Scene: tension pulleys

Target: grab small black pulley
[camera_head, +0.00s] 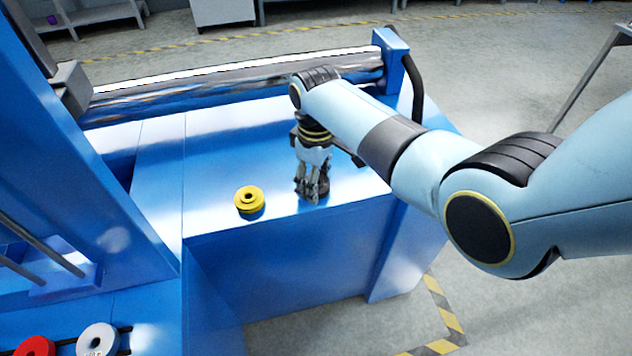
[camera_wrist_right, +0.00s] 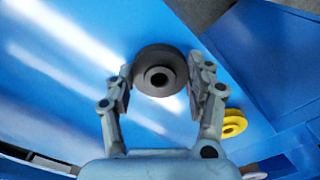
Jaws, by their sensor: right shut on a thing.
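The small black pulley (camera_wrist_right: 160,72) sits between the two fingers of my right gripper (camera_wrist_right: 160,85) in the right wrist view, its centre hole facing the camera. The fingers touch its left and right sides. In the head view my right gripper (camera_head: 314,185) points down at the blue machine top, near its front edge. The pulley (camera_head: 323,190) there is mostly hidden by the fingers; I cannot tell if it still touches the surface. My left gripper is not in view.
A yellow pulley (camera_head: 249,200) lies on the blue machine top (camera_head: 225,155), left of my right gripper. A long metal roller (camera_head: 240,95) runs along the back. Red (camera_head: 35,346) and silver (camera_head: 98,340) pulleys sit at lower left. A blue frame rises on the left.

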